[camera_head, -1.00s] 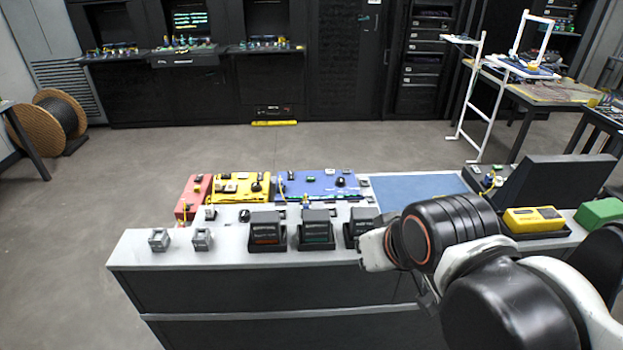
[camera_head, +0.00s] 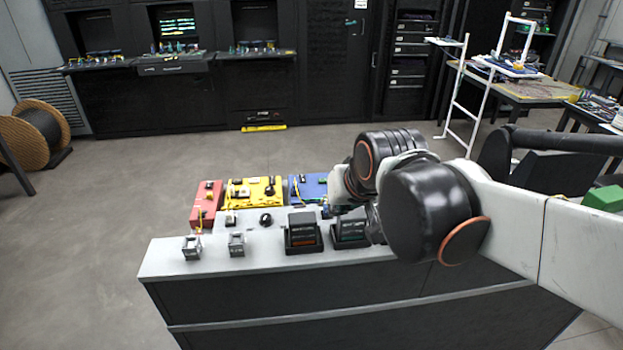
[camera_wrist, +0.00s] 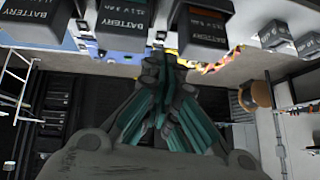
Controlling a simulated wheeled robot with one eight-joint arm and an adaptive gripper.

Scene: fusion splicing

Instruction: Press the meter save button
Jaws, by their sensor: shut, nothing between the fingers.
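My gripper (camera_wrist: 168,66) shows in the wrist view, with its dark and teal fingers shut together and nothing between them. Its tips are near the edge of the bench top, beside dark battery blocks. One battery block (camera_wrist: 125,22) is at the top left of the tips and another (camera_wrist: 207,24) at the top right. In the head view my arm covers the right half of the bench, and my gripper cannot be made out there. No meter or save button can be made out in either current view.
A green box (camera_head: 603,199) shows at the right.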

